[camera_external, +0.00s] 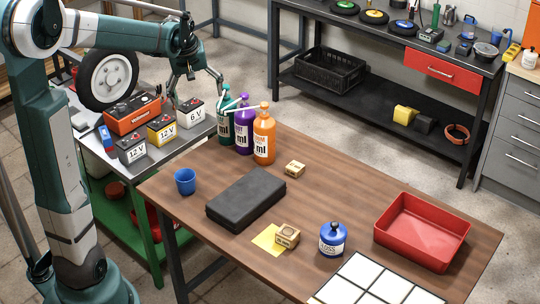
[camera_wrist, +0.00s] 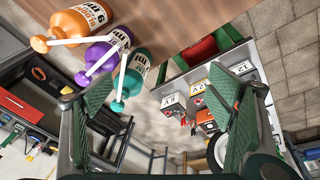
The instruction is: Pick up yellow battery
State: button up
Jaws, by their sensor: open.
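The yellow battery (camera_external: 161,131), marked 12 V with a dark top, stands upright on the grey side bench, between a grey 12 V battery (camera_external: 131,150) and a white 6 V battery (camera_external: 191,112). In the wrist view the yellow battery (camera_wrist: 198,89) appears in the middle of the row, beyond and between my fingers. My gripper (camera_external: 197,83) is open and empty, above and beyond the row, near the 6 V battery. It is apart from the yellow battery. Both spread fingers also frame the wrist view (camera_wrist: 168,98).
A red-orange charger box (camera_external: 132,115) and a tyre (camera_external: 104,76) are behind the batteries. Teal, purple and orange bottles (camera_external: 264,135) stand close to the right on the wooden table (camera_external: 345,200). A blue cup (camera_external: 185,181) stands at its left edge.

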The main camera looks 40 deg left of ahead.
jog(key=w+a+f+n+g, duration=0.1)
jog(key=w+a+f+n, duration=0.15)
jog(key=a+f, duration=0.4)
jog(key=w+a+f+n, duration=0.1)
jog(key=w+a+f, duration=0.2)
jog(key=a, duration=0.6)
jog(key=n+g+h, duration=0.1)
jog(key=n+g, duration=0.1)
jog(key=n, duration=0.2)
send_over(161, 121)
jog(key=f, duration=1.2)
jog(key=shift+s+d+f+p, duration=0.1)
jog(key=shift+d+p, duration=0.25)
jog(key=shift+d, duration=0.05)
jog(key=shift+a+f, duration=0.35)
jog(key=shift+f, duration=0.05)
jog(key=shift+s, duration=0.1)
jog(key=shift+f, duration=1.25)
jog(key=shift+d+f+b, duration=0.1)
jog(key=shift+f+b, duration=0.85)
jog(key=shift+f, duration=1.7)
